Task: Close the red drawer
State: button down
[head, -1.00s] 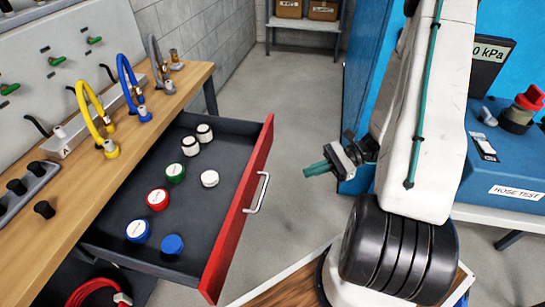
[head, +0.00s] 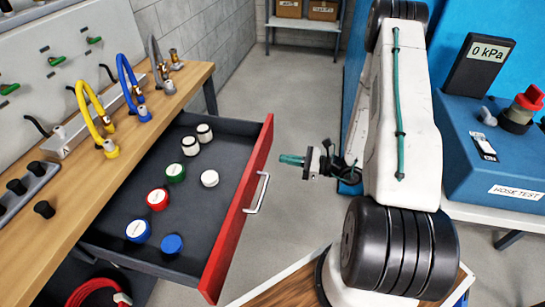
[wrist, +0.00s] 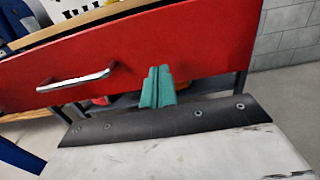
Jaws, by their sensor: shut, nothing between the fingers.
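The red drawer (head: 236,222) is pulled out from under the wooden bench, with its dark inside open to view. Its silver bar handle (head: 258,193) is on the red front, and the handle also shows in the wrist view (wrist: 77,79), left of the fingers. My gripper (head: 284,160) is shut and empty, with green fingertips, to the right of the drawer front and apart from it in the head view. In the wrist view my gripper (wrist: 157,72) points at the red front (wrist: 180,45), right of the handle. The remaining gap is hard to judge there.
Several caps and jars lie in the drawer, among them a red one (head: 157,199) and a blue one (head: 172,244). Hoses and fittings stand on the wooden bench (head: 180,100). A blue hose-test unit (head: 480,170) stands at right. The floor beyond the drawer is clear.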

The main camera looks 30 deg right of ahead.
aim_at(263, 155)
jog(key=shift+x, duration=2.7)
